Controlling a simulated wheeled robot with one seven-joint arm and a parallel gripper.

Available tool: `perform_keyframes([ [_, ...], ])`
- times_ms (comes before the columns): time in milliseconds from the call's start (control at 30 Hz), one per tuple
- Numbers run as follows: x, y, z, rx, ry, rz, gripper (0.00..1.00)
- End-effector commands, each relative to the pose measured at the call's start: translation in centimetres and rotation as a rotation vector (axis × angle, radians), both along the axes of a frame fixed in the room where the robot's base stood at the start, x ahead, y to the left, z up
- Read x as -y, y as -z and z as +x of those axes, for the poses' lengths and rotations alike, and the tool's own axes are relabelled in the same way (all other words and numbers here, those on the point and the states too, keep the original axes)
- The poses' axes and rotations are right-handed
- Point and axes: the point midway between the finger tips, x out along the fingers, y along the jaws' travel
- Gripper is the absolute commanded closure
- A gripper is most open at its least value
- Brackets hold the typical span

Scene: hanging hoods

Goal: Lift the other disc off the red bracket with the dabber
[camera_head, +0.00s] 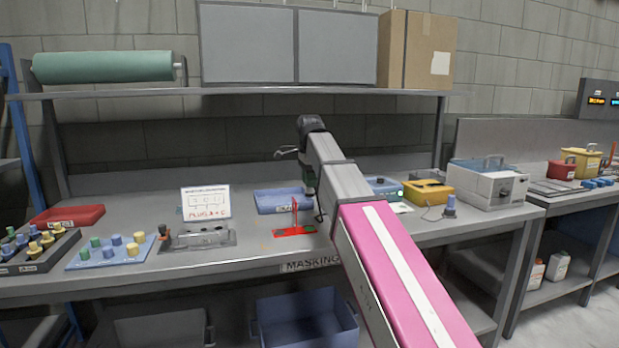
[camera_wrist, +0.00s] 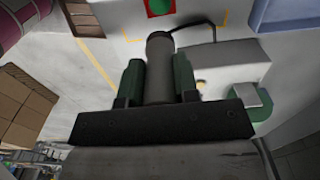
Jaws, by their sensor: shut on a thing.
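The dabber (camera_wrist: 158,75) is a grey cylinder with a dark cable curving from it. My gripper (camera_wrist: 158,62) is shut on it between two green fingers. In the head view my gripper (camera_head: 309,182) is over the bench, above and slightly right of the red bracket, and the dabber there is mostly hidden. The red bracket (camera_head: 290,232) has a flat base and a thin upright on the bench. A green patch, perhaps a disc, shows at its right end. In the wrist view part of the bracket (camera_wrist: 148,13) with a green disc (camera_wrist: 160,4) shows at the top edge, apart from the dabber.
A blue tray (camera_head: 272,203) lies behind the bracket. A white sign (camera_head: 206,202), a grey fixture (camera_head: 198,240) and a blue board of coloured plugs (camera_head: 110,252) stand left. A yellow box (camera_head: 428,192) and a grey-white machine (camera_head: 488,186) stand right. The shelf edge (camera_head: 240,91) runs overhead.

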Motion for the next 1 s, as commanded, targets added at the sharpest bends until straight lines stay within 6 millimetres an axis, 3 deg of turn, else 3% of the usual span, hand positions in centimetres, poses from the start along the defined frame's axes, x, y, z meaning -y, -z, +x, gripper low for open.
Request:
perform_keyframes([
  [1000, 0.0, 8.7, -0.1, -0.001, -0.001, 0.0, 0.87],
])
